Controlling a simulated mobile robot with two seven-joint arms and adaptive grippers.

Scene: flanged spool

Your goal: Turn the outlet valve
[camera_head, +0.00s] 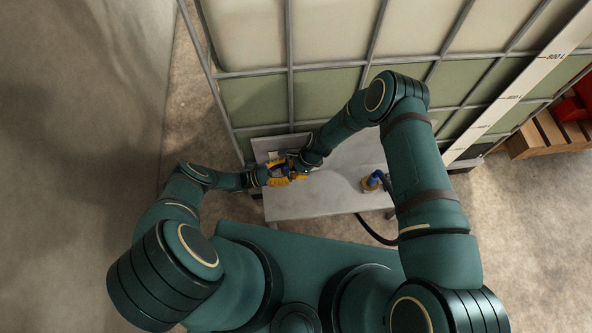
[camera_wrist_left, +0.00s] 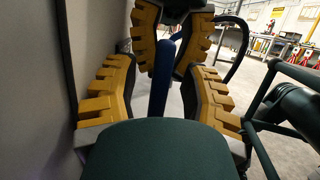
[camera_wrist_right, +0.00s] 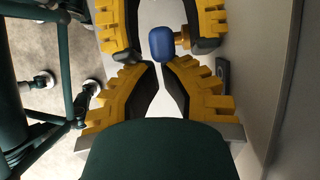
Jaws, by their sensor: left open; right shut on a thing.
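The outlet valve is largely hidden by my grippers in the head view. A blue handle (camera_wrist_left: 160,85) stands as a long bar between my left fingers in the left wrist view. Its blue rounded end (camera_wrist_right: 161,43) shows just past my right fingertips in the right wrist view, beside a small brass-coloured part (camera_wrist_right: 183,38). My right gripper (camera_wrist_right: 159,68) is shut on the blue handle. My left gripper (camera_wrist_left: 160,75) is open around it, its yellow-padded fingers apart. Both grippers meet at the left of the bench; the left gripper (camera_head: 268,177) is close to the right one (camera_head: 300,172).
A grey bench (camera_head: 310,205) stands before a caged tank (camera_head: 335,95). A blue-and-brass fitting (camera_head: 371,183) stands on the bench's right part, with a black hose (camera_head: 372,234) below. A wall (camera_head: 90,110) is close at left. A wooden pallet (camera_head: 548,135) is far right.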

